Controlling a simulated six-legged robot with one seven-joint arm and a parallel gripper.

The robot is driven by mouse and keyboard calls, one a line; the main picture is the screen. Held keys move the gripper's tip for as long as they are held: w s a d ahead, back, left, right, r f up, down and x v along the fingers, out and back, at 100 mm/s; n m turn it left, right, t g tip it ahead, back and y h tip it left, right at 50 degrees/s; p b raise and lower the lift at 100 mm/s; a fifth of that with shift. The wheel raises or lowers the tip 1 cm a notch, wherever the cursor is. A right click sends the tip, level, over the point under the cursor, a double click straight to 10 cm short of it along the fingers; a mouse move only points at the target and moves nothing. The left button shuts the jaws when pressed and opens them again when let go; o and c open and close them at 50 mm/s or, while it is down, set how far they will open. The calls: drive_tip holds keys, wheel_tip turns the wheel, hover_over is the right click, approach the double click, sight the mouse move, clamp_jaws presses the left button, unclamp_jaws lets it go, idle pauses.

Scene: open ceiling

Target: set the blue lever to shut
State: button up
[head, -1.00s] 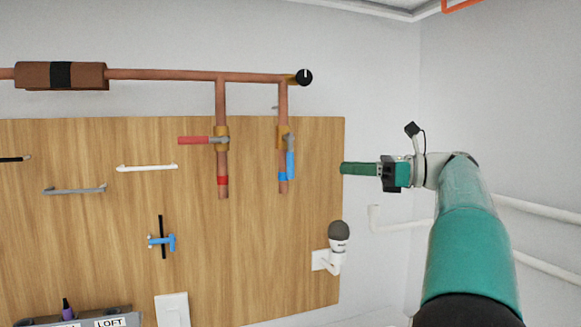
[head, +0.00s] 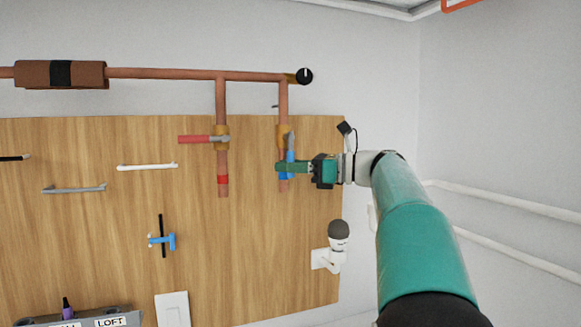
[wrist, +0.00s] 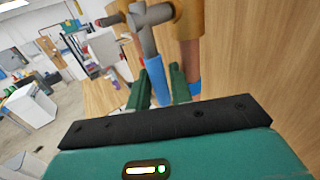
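The blue lever (head: 290,165) hangs down along the right copper pipe, its grey arm joined to the brass valve (head: 283,138). It also shows in the wrist view (wrist: 154,78), pointing down from its grey hub. My gripper (head: 280,167) reaches in from the right at the height of the blue grip and partly covers it. In the wrist view my gripper's green fingers (wrist: 160,88) are open, one on each side of the blue grip. Whether either finger touches it I cannot tell.
A red lever (head: 194,140) sticks out left from the neighbouring pipe's valve. A black knob (head: 304,77) ends the top pipe. A white fitting with a dark grey cap (head: 338,231) is mounted below my gripper.

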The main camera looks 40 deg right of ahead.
clamp_jaws()
drive_tip(key=shift+s+d+n+g+h, duration=0.15)
drive_tip(key=shift+d+n+g+h, duration=0.25)
drive_tip(key=shift+g, duration=0.1)
unclamp_jaws()
drive_tip(key=shift+a, duration=0.1)
